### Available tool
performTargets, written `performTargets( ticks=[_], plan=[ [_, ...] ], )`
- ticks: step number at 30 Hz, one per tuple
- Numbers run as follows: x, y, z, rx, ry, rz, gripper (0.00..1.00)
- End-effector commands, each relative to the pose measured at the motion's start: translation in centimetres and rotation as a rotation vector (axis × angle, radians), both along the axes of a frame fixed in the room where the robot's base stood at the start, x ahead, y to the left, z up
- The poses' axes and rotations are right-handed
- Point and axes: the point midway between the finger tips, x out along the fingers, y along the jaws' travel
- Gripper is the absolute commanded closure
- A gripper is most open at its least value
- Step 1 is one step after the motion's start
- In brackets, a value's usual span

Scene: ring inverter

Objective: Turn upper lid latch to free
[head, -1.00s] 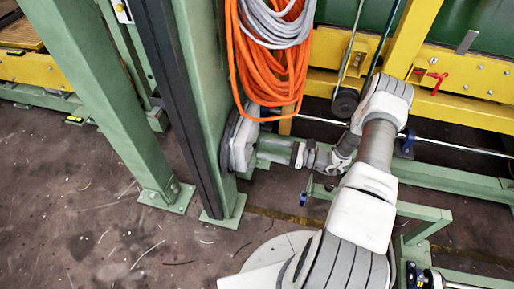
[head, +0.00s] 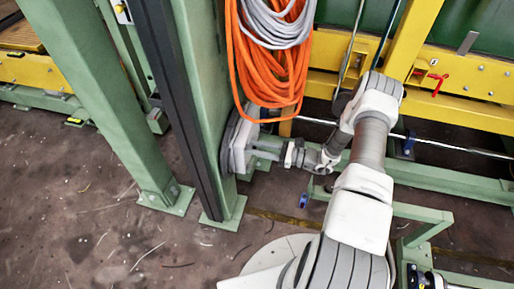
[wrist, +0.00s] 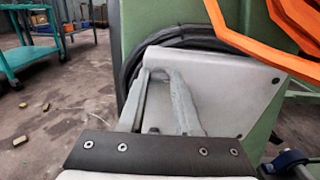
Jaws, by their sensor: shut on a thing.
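A light grey lidded box (head: 238,143) is fixed low on the green post, and its pale face (wrist: 222,88) fills the middle of the wrist view. My gripper (head: 255,146) reaches leftward to this box. In the wrist view my gripper (wrist: 160,76) has its two grey fingers against the upper left part of the face, shut on a small light grey piece that looks like the latch. The fingers hide most of that piece, so its exact turn cannot be told.
Orange cable (head: 270,75) and grey cable (head: 275,22) hang in loops just above the box. The green post (head: 200,80) stands to its left. A yellow beam (head: 455,105) and green frame rails (head: 450,180) are at the right.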

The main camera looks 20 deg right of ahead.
Motion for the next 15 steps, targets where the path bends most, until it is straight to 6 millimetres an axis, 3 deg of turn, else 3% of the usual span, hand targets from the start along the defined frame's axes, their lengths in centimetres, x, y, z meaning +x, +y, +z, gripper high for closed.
performTargets(
  ticks=[15],
  plan=[
    [0.00, -0.07, -0.06, 0.047, 0.082, -0.001, 1.00]
  ],
)
